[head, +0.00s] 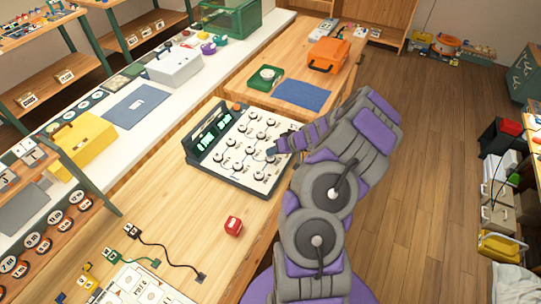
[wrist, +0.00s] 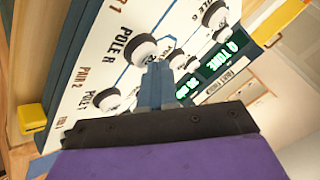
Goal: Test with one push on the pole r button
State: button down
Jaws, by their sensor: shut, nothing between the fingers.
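The sloped test panel (head: 213,172) stands on the wooden bench in the head view, with several round white-topped, dark-sided buttons and green-lit displays. In the wrist view, the "POLE R" label is beside a round pole r button (wrist: 143,47). My gripper (wrist: 156,72) is shut and empty, with its blue-grey fingertips just below that button in the picture. Whether they touch it I cannot tell. Another button (wrist: 107,100), by a partly readable "POLE" label, is lower left of the fingertips. In the head view my gripper (head: 272,152) is over the panel's right part.
A red cube (head: 233,226) sits on the bench in front of the panel. Cables (head: 165,252) lie at the lower left. A yellow case (head: 80,145) and a blue mat (head: 137,106) are on the white counter. An orange case (head: 328,55) is on the far table.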

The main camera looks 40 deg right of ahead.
aim_at(273, 157)
jog(key=shift+f, duration=0.15)
dwell(0.3)
jog(key=shift+r, duration=0.75)
notch_tip(273, 157, up, 6)
jog(key=p, duration=0.2)
jog(key=shift+p, duration=0.3)
dwell(0.4)
